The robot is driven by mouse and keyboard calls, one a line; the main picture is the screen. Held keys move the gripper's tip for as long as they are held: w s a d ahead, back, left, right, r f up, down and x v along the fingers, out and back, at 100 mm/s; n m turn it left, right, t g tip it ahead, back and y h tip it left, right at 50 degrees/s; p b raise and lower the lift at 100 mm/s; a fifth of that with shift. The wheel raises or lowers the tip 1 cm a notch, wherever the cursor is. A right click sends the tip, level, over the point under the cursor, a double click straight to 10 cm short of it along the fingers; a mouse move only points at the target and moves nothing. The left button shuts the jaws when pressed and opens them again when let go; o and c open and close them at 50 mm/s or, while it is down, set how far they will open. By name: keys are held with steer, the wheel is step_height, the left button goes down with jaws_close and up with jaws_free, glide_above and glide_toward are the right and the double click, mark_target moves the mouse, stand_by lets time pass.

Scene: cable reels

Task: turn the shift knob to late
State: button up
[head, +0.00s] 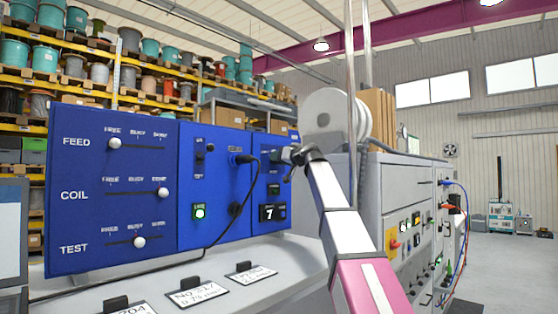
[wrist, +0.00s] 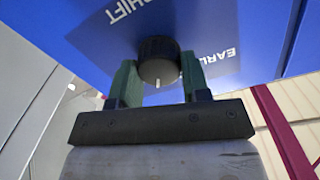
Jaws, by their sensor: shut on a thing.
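The shift knob (wrist: 158,60) is a round black knob on the blue panel in the wrist view. Its white pointer line faces the bottom of the picture. The word SHIFT (wrist: 127,12) is printed upside down at its upper left, and a label starting EARL (wrist: 224,56) is to its right, partly cut off by a finger. No late label is visible. My gripper (wrist: 158,78) has its green fingers on both sides of the knob, shut on it. In the head view my gripper (head: 292,156) is at the panel's right part and hides the knob.
The blue panel (head: 216,222) carries sliders for FEED, COIL and TEST, a lit green button (head: 199,211) and a counter (head: 271,212) showing 7. A black cable (head: 249,185) hangs in front of the panel. A grey cabinet (head: 375,190) stands close right of my arm.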

steer(key=m, duration=0.5)
steer(key=shift+m, duration=0.3)
stand_by(0.4)
steer(key=o, duration=0.9)
steer(key=shift+d, duration=0.15)
steer(key=v, duration=1)
steer(key=shift+s+d, duration=0.2)
steer(key=shift+d, duration=0.05)
